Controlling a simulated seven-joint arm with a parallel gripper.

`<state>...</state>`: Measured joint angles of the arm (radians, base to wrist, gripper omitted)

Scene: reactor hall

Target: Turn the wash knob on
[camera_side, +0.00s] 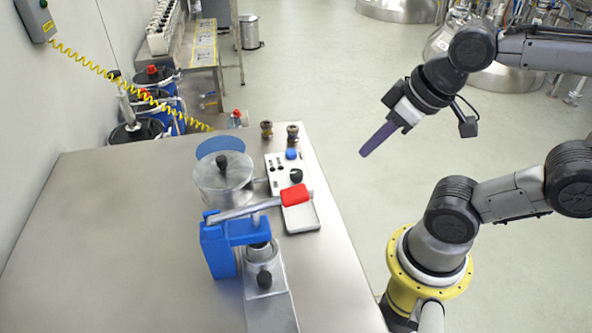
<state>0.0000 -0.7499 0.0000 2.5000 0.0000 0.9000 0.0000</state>
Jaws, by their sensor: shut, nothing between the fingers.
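A white control panel (277,187) lies on the steel table, with a blue knob (291,154) at its far end and a black knob (296,175) nearer the middle. I cannot tell which of these is the wash knob, nor read any markings or knob setting. My gripper (364,151) is to the right of the panel, in the air past the table's right edge. Its fingers are together, point down and left, and hold nothing. It is apart from both knobs.
The steel table's (110,240) left part is clear.

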